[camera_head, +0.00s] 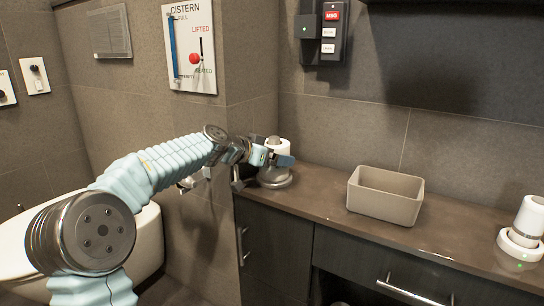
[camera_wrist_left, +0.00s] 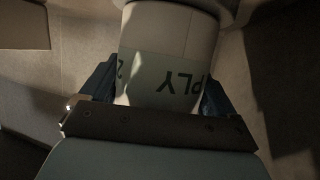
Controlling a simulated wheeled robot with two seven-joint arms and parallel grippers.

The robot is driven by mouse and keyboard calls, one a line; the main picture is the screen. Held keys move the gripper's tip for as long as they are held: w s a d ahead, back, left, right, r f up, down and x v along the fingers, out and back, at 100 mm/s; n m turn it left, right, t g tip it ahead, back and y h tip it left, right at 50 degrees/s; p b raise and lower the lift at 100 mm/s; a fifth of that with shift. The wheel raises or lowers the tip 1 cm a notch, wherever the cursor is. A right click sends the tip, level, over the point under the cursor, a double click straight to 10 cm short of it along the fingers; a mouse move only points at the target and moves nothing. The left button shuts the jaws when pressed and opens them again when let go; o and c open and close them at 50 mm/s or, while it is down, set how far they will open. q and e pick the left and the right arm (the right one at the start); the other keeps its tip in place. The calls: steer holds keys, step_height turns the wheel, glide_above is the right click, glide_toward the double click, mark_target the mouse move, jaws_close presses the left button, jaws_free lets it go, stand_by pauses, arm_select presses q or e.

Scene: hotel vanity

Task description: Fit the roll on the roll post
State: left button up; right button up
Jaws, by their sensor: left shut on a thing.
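The white roll (camera_head: 281,146) is at the left end of the counter, above a grey metallic round base (camera_head: 275,180) that appears to belong to the roll post. My left gripper (camera_head: 272,157) is shut on the roll from the left. In the left wrist view the roll (camera_wrist_left: 165,55), printed "PLY", sits between the two blue fingers (camera_wrist_left: 158,90). The post's shaft is mostly hidden by the gripper and roll, so I cannot tell whether the roll is around it. My right gripper is not in view.
A beige open box (camera_head: 385,196) stands mid-counter. A white cylinder on a round base (camera_head: 519,248) with a green light stands at the right. A wall panel with switches (camera_head: 325,32) hangs behind. The counter between roll and box is clear.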

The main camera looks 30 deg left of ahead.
arm_select(q)
steer(key=o, duration=0.8)
